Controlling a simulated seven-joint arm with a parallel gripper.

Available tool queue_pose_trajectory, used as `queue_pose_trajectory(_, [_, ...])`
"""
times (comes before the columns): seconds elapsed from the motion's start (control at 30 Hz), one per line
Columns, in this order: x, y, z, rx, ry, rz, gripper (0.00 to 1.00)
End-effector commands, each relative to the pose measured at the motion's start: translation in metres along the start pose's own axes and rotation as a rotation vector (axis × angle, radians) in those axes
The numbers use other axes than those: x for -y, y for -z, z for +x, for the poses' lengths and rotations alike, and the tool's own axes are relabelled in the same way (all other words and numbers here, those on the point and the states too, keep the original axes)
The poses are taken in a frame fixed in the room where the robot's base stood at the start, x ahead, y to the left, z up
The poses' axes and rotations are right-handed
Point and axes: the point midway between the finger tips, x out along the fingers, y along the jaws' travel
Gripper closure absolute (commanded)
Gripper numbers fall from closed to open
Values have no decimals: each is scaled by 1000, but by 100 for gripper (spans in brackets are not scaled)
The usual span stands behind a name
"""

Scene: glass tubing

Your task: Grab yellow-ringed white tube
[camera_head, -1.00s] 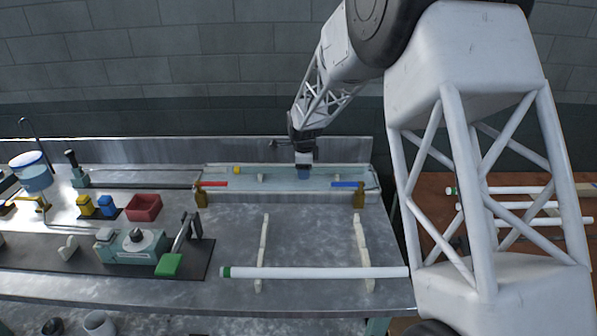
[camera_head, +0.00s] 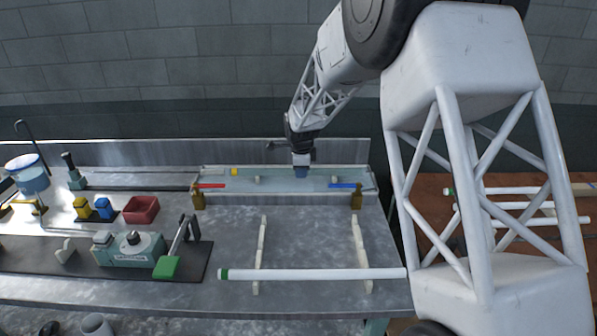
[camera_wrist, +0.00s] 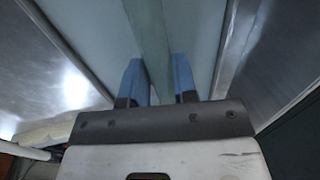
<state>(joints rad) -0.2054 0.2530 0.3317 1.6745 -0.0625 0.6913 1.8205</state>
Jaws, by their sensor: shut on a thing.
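The yellow ring (camera_head: 234,172) of the tube shows at the left of the long pale trough at the back of the bench. The rest of that tube is hard to make out against the trough. My gripper (camera_head: 301,172) is low at the trough, right of the yellow ring. In the wrist view, the blue fingers of my gripper (camera_wrist: 158,82) stand on either side of a pale greenish tube (camera_wrist: 150,35) and are shut on it. The ring is not visible there, and I cannot tell whether the tube is clear of its supports.
A green-ringed white tube (camera_head: 310,274) lies across two notched racks in front. Red (camera_head: 208,186) and blue (camera_head: 345,185) pieces lie along the trough's front edge, near brass posts (camera_head: 198,198). More tubes (camera_head: 510,190) lie on the brown table at right.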

Motion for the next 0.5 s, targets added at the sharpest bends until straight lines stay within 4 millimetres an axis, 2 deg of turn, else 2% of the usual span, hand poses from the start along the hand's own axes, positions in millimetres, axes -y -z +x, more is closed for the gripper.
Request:
queue_pose_trajectory(0.27, [3, 0, -11, 0, 1, 0, 98])
queue_pose_trajectory(0.5, [5, 0, -37, 0, 1, 0, 98])
